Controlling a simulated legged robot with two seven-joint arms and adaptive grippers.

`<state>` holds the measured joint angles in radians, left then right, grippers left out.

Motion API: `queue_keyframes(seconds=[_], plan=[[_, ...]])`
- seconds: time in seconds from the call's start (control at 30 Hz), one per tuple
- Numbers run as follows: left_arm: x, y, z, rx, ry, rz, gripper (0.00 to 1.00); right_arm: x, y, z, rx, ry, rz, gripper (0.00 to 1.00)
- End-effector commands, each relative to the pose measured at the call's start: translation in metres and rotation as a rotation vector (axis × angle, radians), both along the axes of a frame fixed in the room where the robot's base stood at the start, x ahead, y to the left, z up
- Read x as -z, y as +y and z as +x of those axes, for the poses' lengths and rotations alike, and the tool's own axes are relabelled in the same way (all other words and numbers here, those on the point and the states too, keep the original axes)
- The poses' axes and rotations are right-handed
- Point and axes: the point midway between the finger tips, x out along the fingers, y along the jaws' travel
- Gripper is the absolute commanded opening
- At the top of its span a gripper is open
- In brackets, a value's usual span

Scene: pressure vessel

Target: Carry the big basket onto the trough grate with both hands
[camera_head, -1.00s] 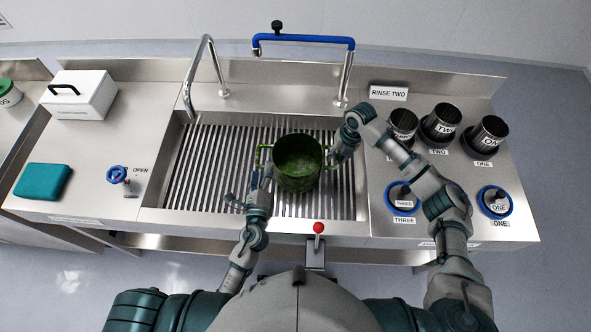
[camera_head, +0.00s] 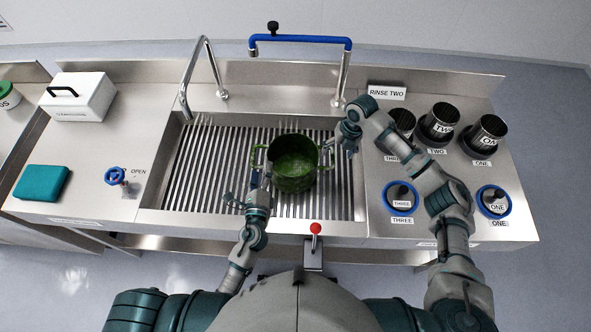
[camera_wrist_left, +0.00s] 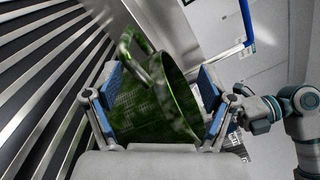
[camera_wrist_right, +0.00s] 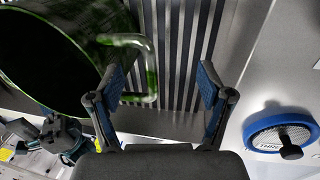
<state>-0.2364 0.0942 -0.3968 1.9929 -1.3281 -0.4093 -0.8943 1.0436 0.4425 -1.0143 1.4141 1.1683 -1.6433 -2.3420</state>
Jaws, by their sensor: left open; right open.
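The big basket (camera_head: 294,165) is green and perforated, with a loop handle on each side. It stands upright on the slatted trough grate (camera_head: 215,165). My left gripper (camera_head: 249,192) is open at the basket's near left side; in the left wrist view the basket (camera_wrist_left: 160,100) and its handle (camera_wrist_left: 140,50) appear between and beyond the open fingers (camera_wrist_left: 155,95). My right gripper (camera_head: 345,138) is open and empty, right of the basket. In the right wrist view the handle (camera_wrist_right: 148,65) lies to the left, largely outside the fingers (camera_wrist_right: 160,85).
A grey faucet (camera_head: 210,65) and a blue-topped pipe (camera_head: 300,41) stand behind the trough. Black cups (camera_head: 438,124) and blue-ringed knobs (camera_head: 399,197) are on the right counter. A red-knobbed lever (camera_head: 315,228) stands in front. The grate's left part is clear.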

Motion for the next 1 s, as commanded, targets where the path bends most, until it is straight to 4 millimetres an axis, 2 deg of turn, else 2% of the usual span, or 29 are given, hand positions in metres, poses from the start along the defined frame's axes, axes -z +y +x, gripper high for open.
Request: queue_keyframes(seconds=[0.03,0.2,0.4,0.57,1.0], plan=[[0.000,0.001,0.000,0.000,0.000,-0.001,0.83,-0.013,0.001,0.001,-0.001,-0.004,0.001,0.79],[0.000,0.003,0.000,-0.001,-0.001,-0.002,0.83,-0.052,0.002,0.002,-0.002,-0.004,-0.006,0.79],[0.000,0.006,0.000,-0.001,-0.001,-0.004,0.83,-0.081,0.005,0.002,-0.003,-0.002,-0.013,0.79],[0.000,0.003,0.000,-0.001,-0.001,-0.002,0.83,-0.089,0.002,0.002,-0.003,-0.001,-0.011,0.79],[0.000,0.002,0.000,-0.001,-0.001,-0.002,0.83,-0.089,0.000,0.001,-0.002,0.000,-0.010,0.79]])
